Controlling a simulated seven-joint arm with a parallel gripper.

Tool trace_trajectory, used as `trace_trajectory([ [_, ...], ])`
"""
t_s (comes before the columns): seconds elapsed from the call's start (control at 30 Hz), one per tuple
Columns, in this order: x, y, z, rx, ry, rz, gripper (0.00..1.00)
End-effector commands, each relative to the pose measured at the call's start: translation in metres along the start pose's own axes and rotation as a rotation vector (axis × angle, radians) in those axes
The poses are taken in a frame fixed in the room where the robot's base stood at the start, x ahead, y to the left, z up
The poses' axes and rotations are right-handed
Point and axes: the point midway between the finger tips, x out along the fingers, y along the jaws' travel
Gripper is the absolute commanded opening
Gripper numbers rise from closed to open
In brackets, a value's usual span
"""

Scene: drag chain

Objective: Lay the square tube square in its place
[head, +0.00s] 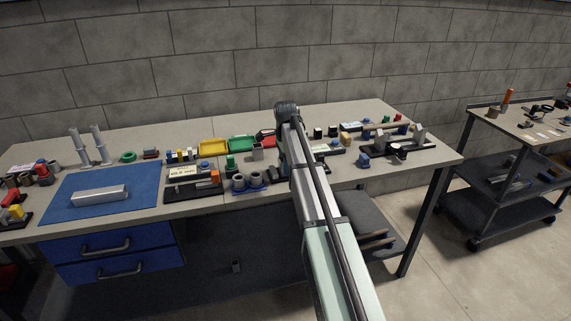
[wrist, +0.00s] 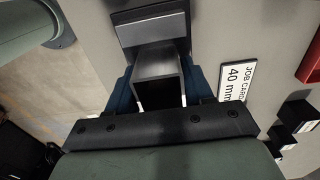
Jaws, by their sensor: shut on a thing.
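In the wrist view my gripper (wrist: 161,98) is shut on a grey square tube (wrist: 160,63), whose dark hollow end faces the camera. Blue jaw parts show on both sides of it. Beyond the tube is a flat grey block (wrist: 153,29); I cannot tell whether the tube touches it. In the head view my arm hides the gripper. A small grey square piece (head: 257,152) shows just left of the arm and may be the held tube. The tube's place cannot be made out with certainty.
A job card reading 40 mm (wrist: 236,81) lies right of the gripper, with a red tray (wrist: 311,62) beyond. On the bench, a silver bar (head: 100,195) lies on a blue mat (head: 60,209). Yellow (head: 214,146) and green (head: 242,143) trays and many small parts crowd the middle.

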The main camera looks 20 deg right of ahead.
Motion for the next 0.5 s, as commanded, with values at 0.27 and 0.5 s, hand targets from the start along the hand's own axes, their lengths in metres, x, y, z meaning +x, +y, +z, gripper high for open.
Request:
trace_trajectory([
  [0.27,-0.0001,-0.0001,0.0000,0.000,0.000,0.000,0.13],
  [0.5,-0.0001,0.0000,0.0000,0.000,0.000,0.000,0.68],
])
